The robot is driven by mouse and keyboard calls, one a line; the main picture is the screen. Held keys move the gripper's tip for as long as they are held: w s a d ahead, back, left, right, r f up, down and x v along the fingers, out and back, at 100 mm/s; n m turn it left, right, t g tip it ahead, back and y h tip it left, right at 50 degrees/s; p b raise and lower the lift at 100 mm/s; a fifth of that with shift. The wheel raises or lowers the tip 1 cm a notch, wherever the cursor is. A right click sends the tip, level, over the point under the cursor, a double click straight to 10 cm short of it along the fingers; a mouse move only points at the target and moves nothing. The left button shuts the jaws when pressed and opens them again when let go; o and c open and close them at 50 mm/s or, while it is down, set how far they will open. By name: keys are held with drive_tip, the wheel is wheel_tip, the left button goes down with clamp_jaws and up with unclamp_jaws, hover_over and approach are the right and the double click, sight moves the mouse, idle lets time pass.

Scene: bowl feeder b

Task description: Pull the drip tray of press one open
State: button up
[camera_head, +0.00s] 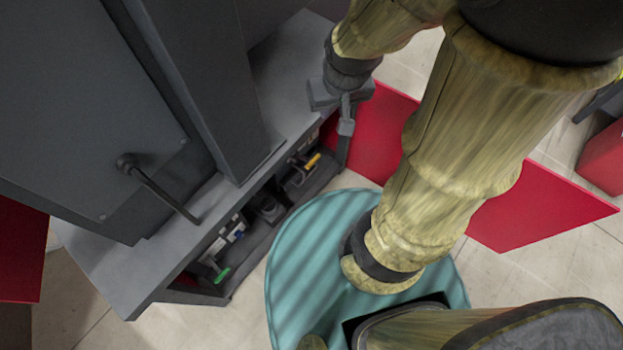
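A large dark grey machine (80,100), which looks like the press, fills the left, with a thin lever (160,190) on its side. Below its grey ledge (120,270) is a dark open tray or shelf (262,240) holding several small items. I cannot tell for sure whether this is the drip tray. My gripper (346,126) points down at the right end of the ledge, close to the tray's right end. Its fingers look close together, but I cannot tell whether they are shut or touch anything.
A green-handled item (221,275) and a yellow-handled item (312,161) lie in the dark shelf. Red panels or mats (530,205) lie on the pale tiled floor at right. A ribbed teal round surface (315,240) is beneath my arm. My arm hides much of the right side.

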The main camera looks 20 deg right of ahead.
wheel_tip(320, 180, down, 42)
drive_tip(key=w+d+m+g+b, duration=0.15)
drive_tip(key=m+b, duration=0.35)
drive_tip(key=b, duration=3.1)
drive_tip(key=w+d+f+n+t+y, duration=0.2)
drive_tip(key=d+f+n+t+y, duration=0.1)
drive_tip(key=f+n, duration=0.7)
drive_tip(key=w+d+f+n+t+y, duration=0.3)
drive_tip(key=f+n+t, duration=0.1)
drive_tip(key=f+n, duration=0.6)
drive_tip(key=w+d+f+n+t+y, duration=0.3)
drive_tip(key=f+n, duration=0.7)
drive_tip(key=f, duration=0.4)
drive_tip(key=shift+d+f+t+b, duration=0.3)
drive_tip(key=shift+d+f+t, duration=0.15)
drive_tip(key=shift+t, duration=0.3)
